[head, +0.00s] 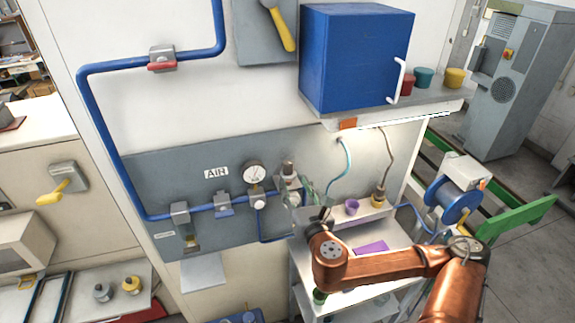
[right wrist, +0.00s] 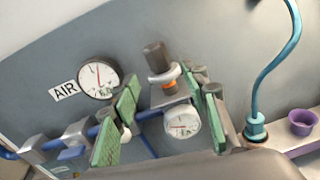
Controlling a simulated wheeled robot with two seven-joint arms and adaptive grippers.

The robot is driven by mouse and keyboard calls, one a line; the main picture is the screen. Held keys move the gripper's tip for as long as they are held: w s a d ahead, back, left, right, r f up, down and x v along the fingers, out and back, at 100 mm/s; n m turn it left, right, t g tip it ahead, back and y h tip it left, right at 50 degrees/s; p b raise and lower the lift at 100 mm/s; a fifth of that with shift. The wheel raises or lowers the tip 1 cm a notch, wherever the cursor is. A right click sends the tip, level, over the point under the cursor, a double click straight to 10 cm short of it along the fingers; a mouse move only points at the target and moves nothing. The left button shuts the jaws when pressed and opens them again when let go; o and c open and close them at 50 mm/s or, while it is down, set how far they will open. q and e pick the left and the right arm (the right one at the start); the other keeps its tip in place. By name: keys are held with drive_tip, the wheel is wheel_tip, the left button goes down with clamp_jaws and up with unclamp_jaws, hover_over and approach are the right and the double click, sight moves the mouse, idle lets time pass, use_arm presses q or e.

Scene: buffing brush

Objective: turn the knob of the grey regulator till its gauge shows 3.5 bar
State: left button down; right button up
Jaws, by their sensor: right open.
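The grey regulator (head: 289,184) is mounted on the grey wall panel at the right end of the blue air line. Its dark, upright knob (right wrist: 155,56) shows at the top in the right wrist view, with an orange band below it. Its small white gauge (right wrist: 182,123) faces me; the reading is too small to tell. My right gripper (right wrist: 168,108) is open, its green pads to the left and right of the regulator body in the right wrist view, lower than the knob.
A larger round gauge (head: 254,173) sits left of the regulator by the AIR label (head: 216,172). A blue cabinet (head: 350,58) on a shelf overhangs above. A teal hose (right wrist: 279,63) and a purple cup (right wrist: 302,122) are close on the right.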

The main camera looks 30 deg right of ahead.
sight(289, 168)
drive_tip(key=shift+w+d+r+n+t, duration=0.15)
drive_tip(key=shift+r+n, duration=0.15)
drive_tip(key=shift+r, duration=0.2)
drive_tip(key=shift+w+a+r+n+t, duration=0.15)
drive_tip(key=shift+r+n, duration=0.15)
drive_tip(key=shift+r, duration=0.15)
drive_tip(key=x, duration=0.7)
drive_tip(key=shift+w+d, duration=0.1)
drive_tip(key=shift+w, duration=0.1)
drive_tip(key=shift+c, duration=0.3)
clamp_jaws()
